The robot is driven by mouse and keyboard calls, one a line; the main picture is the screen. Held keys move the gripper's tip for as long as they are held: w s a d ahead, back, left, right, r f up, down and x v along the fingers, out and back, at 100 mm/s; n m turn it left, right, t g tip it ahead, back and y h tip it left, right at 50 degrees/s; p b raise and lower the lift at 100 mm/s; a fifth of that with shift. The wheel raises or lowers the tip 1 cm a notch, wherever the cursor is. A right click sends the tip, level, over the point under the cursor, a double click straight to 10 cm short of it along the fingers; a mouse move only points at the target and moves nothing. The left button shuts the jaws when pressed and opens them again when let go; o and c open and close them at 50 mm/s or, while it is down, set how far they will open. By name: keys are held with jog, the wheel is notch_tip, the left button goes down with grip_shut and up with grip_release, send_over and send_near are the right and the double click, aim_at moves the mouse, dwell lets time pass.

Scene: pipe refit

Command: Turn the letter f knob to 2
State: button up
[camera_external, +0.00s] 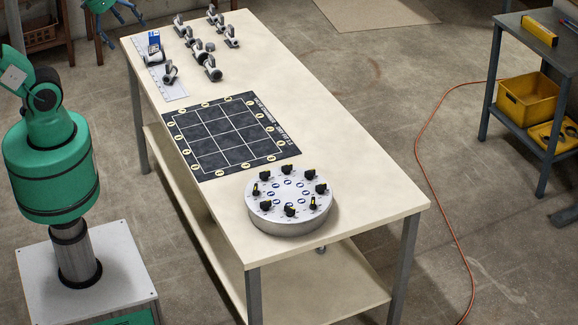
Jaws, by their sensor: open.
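A round silvery dial plate (291,207) stands near the front end of the cream table. Several black knobs with yellow marks sit in a ring on its top, with small blue and white labels inside the ring. The letters and numbers are too small to read, so I cannot tell which knob is letter f or where it points. My gripper (117,20) is at the top left, beyond the table's far left corner, partly cut by the frame edge. It is open and empty, well away from the dial plate.
A black grid mat (215,145) lies mid-table behind the dial plate. Several grey pipe fittings (213,70) stand at the table's far end beside a white strip and a blue card (154,39). A side bench (513,62) with yellow bins (527,98) stands right. An orange cable (424,175) crosses the floor.

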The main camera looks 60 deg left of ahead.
jog(key=shift+s+a+f+n, duration=0.25)
jog(key=shift+s+f+n, duration=0.1)
jog(key=shift+s, duration=0.35)
